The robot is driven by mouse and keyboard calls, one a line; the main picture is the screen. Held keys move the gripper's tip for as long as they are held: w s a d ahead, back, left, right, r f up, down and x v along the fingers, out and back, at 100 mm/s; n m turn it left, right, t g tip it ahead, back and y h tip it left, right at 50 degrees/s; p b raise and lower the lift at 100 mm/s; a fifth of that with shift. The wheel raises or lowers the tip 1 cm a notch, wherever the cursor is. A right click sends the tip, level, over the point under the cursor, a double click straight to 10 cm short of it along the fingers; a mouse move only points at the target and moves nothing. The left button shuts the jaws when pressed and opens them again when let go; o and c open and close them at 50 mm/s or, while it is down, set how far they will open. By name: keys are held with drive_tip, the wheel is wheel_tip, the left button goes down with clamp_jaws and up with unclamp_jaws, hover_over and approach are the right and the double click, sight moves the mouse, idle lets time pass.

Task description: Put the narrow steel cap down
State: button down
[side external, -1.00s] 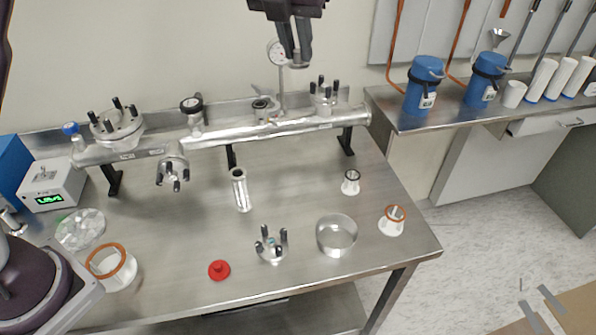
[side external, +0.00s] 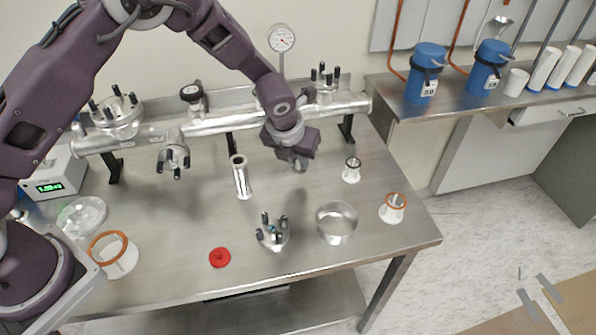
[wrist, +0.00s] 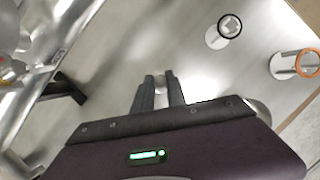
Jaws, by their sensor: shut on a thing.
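My gripper (side external: 294,160) hangs above the back right part of the steel table, in front of the long pipe. It is shut on the narrow steel cap, whose small grey edge (wrist: 160,82) shows between the two dark fingers in the wrist view. The cap is mostly hidden by the fingers, and in the side view it is hard to tell from the fingertips. Bare table top (side external: 300,195) lies below and around the gripper. I cannot tell the exact gap between cap and table.
A small white ring holder (side external: 351,170) and an orange-ringed one (side external: 393,208) stand to the right. A steel tube (side external: 241,177) stands left, with a clear ring (side external: 336,223), a clamp with black posts (side external: 272,232) and a red cap (side external: 220,257) nearer the front. The pipe (side external: 240,122) runs behind.

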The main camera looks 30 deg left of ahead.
sight(297, 168)
drive_tip(key=shift+f, duration=1.85)
drive_tip(key=shift+f, duration=0.1)
drive_tip(key=c, duration=1.3)
unclamp_jaws()
drive_tip(key=shift+c, duration=0.2)
drive_tip(key=v, duration=1.2)
